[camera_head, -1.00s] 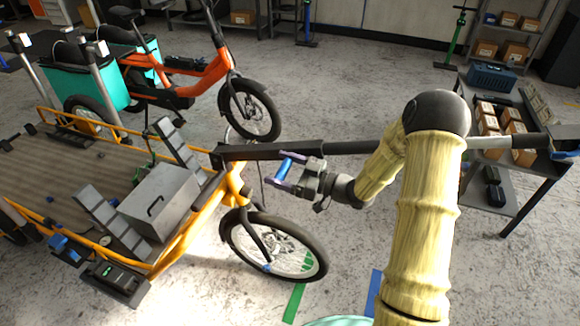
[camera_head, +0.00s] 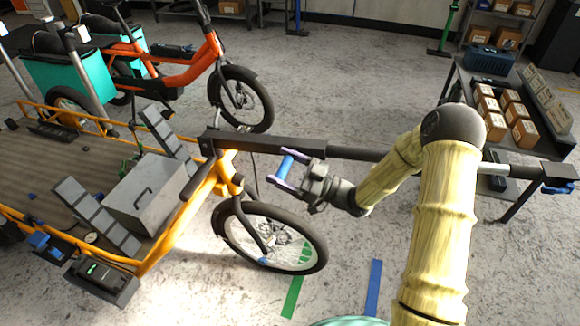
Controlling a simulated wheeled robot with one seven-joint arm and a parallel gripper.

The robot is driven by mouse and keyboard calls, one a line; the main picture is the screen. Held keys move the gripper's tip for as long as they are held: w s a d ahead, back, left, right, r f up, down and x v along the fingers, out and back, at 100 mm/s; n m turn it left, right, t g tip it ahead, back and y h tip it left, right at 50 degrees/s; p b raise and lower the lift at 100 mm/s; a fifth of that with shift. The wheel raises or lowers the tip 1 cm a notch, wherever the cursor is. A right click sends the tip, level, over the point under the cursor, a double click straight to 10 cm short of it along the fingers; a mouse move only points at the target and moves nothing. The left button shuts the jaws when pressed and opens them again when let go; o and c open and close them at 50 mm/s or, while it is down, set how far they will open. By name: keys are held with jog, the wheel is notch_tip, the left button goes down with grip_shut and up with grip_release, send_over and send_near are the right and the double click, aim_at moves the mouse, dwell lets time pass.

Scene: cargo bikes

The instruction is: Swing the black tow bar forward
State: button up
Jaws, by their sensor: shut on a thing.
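The black tow bar (camera_head: 270,146) runs from its mount at the front of the yellow cargo bike (camera_head: 226,178) out to the right. It slopes slightly down to the right in the picture. A blue handle (camera_head: 287,164) is on the near side of the bar. My gripper (camera_head: 286,169) is shut around this blue handle, with its fingertips close to the bar. Part of the bar's right half is hidden behind my arm. The bar's far end, with a blue part (camera_head: 560,186), shows at the right edge.
A table with cardboard boxes (camera_head: 525,133) stands at the right, behind the bar's outer end. An orange bike (camera_head: 190,72) stands at the back left. The front wheel (camera_head: 270,238) is below the bar. Floor between wheel and table is mostly clear, with green and blue strips (camera_head: 374,288).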

jog(key=shift+f, duration=0.35)
jog(key=o, duration=1.1)
jog(key=shift+r, duration=0.1)
jog(key=shift+d, duration=0.1)
jog(key=v, duration=1.7)
jog(key=shift+s+d+p, duration=0.2)
jog(key=shift+p, duration=0.15)
